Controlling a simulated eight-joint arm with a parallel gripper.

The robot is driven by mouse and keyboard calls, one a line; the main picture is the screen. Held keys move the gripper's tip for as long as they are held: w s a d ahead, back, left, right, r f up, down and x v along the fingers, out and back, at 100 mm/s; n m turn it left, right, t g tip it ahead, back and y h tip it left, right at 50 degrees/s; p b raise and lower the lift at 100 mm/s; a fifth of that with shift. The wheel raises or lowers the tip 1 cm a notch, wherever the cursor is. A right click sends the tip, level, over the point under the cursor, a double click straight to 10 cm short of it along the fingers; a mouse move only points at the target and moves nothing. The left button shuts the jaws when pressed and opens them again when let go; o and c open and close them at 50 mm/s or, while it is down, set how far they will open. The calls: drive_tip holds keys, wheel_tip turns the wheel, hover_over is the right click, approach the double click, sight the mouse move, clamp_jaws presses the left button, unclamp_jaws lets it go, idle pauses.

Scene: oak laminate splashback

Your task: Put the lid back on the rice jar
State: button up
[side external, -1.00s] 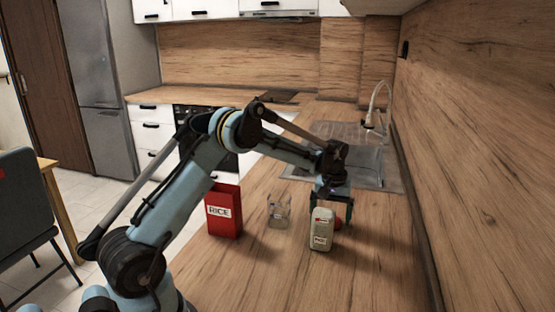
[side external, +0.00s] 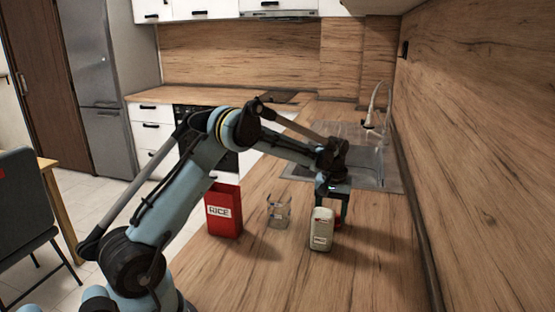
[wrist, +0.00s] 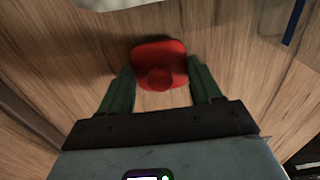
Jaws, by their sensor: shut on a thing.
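The rice jar (side external: 223,211) is a red box-shaped container with a RICE label, standing upright at the left of the worktop; I cannot see clearly into its top. The red lid (wrist: 157,62), with a round knob, lies between my fingers in the wrist view. In the side view the lid (side external: 339,224) shows only as a small red patch, partly hidden behind a pale bottle. My gripper (side external: 336,213) points down and is shut on the lid, at or very near worktop height, right of the jar.
A clear glass container (side external: 278,212) stands between the jar and the pale labelled bottle (side external: 321,231), which is close in front of my gripper. The sink (side external: 365,166) lies behind, and the wooden wall (side external: 475,150) bounds the right. The front worktop is clear.

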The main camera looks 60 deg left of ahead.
drive_tip(key=r, duration=0.9)
drive_tip(key=shift+s+d+r, duration=0.2)
drive_tip(key=shift+r, duration=0.1)
approach(324, 205)
drive_tip(key=shift+w+a+f, duration=0.1)
drive_tip(key=shift+w+a, duration=0.15)
drive_tip(key=shift+w, duration=0.2)
drive_tip(key=shift+s+d+f, duration=0.1)
drive_tip(key=shift+s+f, duration=0.1)
drive_tip(key=shift+f, duration=1.3)
drive_tip(key=shift+s+d+f, duration=0.1)
drive_tip(key=shift+s+f, duration=0.05)
drive_tip(key=shift+f, duration=1.3)
drive_tip(key=shift+f, duration=0.15)
drive_tip(key=o, duration=1.2)
drive_tip(key=shift+r, duration=3.5)
